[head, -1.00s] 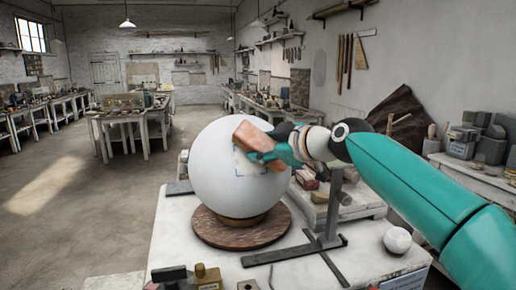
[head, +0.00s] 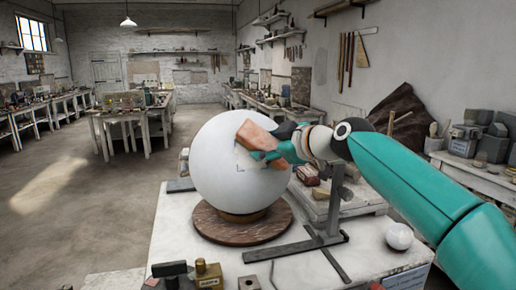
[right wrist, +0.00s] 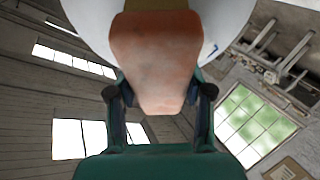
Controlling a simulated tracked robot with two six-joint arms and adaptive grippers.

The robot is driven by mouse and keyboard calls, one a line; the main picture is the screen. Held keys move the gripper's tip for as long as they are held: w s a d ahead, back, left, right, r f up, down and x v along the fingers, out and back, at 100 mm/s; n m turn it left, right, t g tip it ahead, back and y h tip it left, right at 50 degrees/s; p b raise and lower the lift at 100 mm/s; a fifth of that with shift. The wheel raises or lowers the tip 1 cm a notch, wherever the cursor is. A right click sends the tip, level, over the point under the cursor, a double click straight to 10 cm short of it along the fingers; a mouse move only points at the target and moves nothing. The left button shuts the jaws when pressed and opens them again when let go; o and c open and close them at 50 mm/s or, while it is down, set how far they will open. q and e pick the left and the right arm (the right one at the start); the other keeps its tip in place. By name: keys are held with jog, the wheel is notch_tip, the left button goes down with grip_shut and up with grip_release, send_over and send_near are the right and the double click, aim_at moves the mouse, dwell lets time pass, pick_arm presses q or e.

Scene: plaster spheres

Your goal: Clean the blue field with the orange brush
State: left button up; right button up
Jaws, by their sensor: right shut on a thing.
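A large white plaster sphere (head: 215,170) stands on a round brown base (head: 225,232) on the worktable. Thin dark corner marks outline the field (head: 246,163) on its front right face; a faint beige patch shows inside it. A blue mark (right wrist: 213,50) shows on the sphere in the right wrist view. My right gripper (head: 275,155) is shut on the orange brush (head: 257,136). The brush (right wrist: 155,55) fills the middle of the right wrist view, between the fingers. It lies tilted at the sphere over the field's upper part; contact is hidden. My left gripper is not in view.
A dark metal stand (head: 305,243) stands right of the sphere, with a slab (head: 350,202) behind it. A small white ball (head: 399,236) lies on the right side of the table. Small bottles and blocks (head: 208,273) stand at the front edge.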

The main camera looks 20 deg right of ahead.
aim_at(260, 137)
jog(key=shift+s+d+f+b, duration=0.2)
jog(key=shift+d+f+b, duration=0.15)
jog(key=shift+d+b, duration=0.15)
jog(key=shift+w+a+r+p, duration=0.2)
jog(key=shift+a+r+p, duration=0.35)
jog(key=shift+p, duration=0.2)
jog(key=shift+w+a+r+p, duration=0.25)
jog(key=shift+a+r+p, duration=0.15)
jog(key=shift+a+p, duration=0.2)
jog(key=shift+w+a+r+p, duration=0.2)
jog(key=shift+a+r+p, duration=0.2)
jog(key=shift+a+p, duration=0.15)
jog(key=shift+f, duration=0.1)
jog(key=shift+d+f+b, duration=0.35)
jog(key=shift+b, duration=0.2)
jog(key=shift+s+d+f+b, duration=0.3)
jog(key=shift+s+d+b, duration=0.05)
jog(key=shift+d+b, duration=0.25)
